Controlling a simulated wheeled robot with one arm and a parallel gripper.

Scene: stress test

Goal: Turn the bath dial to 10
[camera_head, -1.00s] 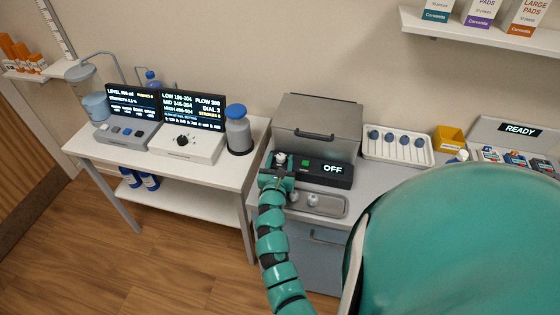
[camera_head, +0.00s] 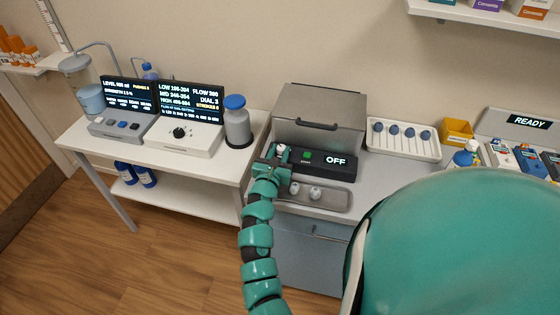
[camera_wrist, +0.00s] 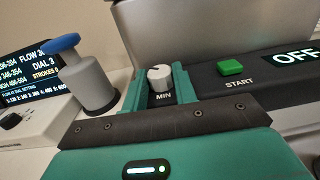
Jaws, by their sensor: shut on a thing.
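The bath dial is a small pale knob (camera_wrist: 159,77) marked MIN, on the dark front panel of the grey lidded bath (camera_head: 318,120). It shows in the wrist view between my gripper's teal fingers, its pointer mark near the top. The panel's display (camera_head: 336,160) reads OFF, with a green START button (camera_wrist: 231,67) beside it. My gripper (camera_head: 270,161) is at the panel's left end, shut on the dial. In the head view the gripper partly hides the dial.
A grey tray (camera_head: 322,203) with two small pale pieces lies in front of the panel. Left are a blue-capped bottle (camera_head: 237,128) and a white box with another dial (camera_head: 180,138). A rack of blue-topped pieces (camera_head: 400,140) stands right.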

